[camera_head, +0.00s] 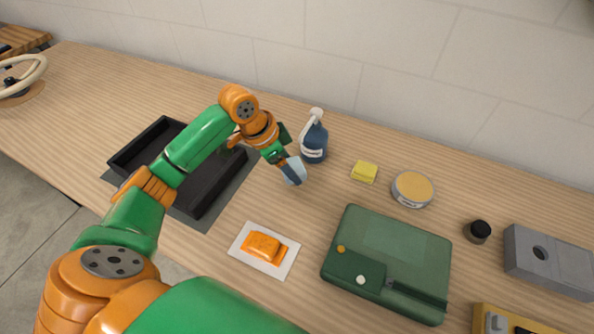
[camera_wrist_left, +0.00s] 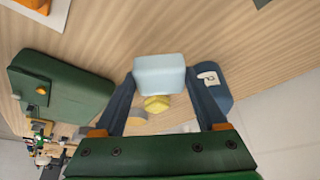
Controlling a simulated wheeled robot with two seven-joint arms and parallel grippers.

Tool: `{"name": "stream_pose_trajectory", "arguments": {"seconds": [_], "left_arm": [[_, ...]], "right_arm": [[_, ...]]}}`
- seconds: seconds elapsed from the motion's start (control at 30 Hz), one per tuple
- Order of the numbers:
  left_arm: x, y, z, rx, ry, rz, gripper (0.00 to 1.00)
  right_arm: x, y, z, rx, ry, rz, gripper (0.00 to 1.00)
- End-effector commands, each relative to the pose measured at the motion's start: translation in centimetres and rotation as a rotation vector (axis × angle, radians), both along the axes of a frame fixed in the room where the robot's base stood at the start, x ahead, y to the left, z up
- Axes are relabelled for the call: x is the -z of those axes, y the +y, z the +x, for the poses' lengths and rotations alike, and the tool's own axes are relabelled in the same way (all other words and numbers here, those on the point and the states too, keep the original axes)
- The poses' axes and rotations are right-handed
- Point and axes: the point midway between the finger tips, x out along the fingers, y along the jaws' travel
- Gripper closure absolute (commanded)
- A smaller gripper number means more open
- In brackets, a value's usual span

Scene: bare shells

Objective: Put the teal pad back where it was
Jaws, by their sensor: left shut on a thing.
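The teal pad, a pale blue block (camera_head: 294,171), is held between the fingers of my left gripper (camera_head: 286,162). It also shows in the left wrist view (camera_wrist_left: 159,74), clasped by both dark fingertips. My left gripper is shut on it and holds it over the table, just left of and in front of the blue bottle (camera_head: 314,142). The pad looks clear of the wood, but its exact height is hard to tell. An orange pad (camera_head: 263,246) lies on a white square sheet (camera_head: 240,250) in front. My right gripper is not in view.
A black open tray (camera_head: 205,200) on a dark mat stands left, partly behind my arm. A yellow block (camera_head: 364,171), a round tin (camera_head: 412,188), a green case (camera_head: 395,250), a black knob (camera_head: 478,231) and a grey block (camera_head: 550,260) stand right. Wood between the sheet and bottle is free.

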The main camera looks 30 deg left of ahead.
Motion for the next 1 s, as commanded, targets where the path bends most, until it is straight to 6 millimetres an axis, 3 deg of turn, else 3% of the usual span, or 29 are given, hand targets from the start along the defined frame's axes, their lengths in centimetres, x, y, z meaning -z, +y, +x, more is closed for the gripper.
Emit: {"name": "stream_pose_trajectory", "arguments": {"seconds": [0.2,0.4,0.73,0.77,0.8,0.87,1.0], "left_arm": [[3.1,0.1,2.4,-0.002,0.001,-0.001,0.71],[6.1,0.2,2.5,-0.001,0.001,0.002,0.71],[6.6,0.2,2.5,-0.003,-0.001,0.001,0.71],[6.6,0.2,2.5,-0.003,-0.001,0.001,0.24],[6.6,0.2,2.5,-0.003,-0.001,0.001,0.13],[6.6,0.2,2.5,-0.003,-0.001,0.001,0.00],[6.5,0.2,2.5,-0.003,-0.001,0.001,0.00]], "right_arm": [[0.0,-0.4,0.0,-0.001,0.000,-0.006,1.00],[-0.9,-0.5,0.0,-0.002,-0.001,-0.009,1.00],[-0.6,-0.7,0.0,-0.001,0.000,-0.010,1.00],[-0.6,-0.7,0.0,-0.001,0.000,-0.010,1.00],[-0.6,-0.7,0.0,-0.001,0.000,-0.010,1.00],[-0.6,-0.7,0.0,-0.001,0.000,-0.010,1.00],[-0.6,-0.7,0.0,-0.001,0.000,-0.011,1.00]]}}
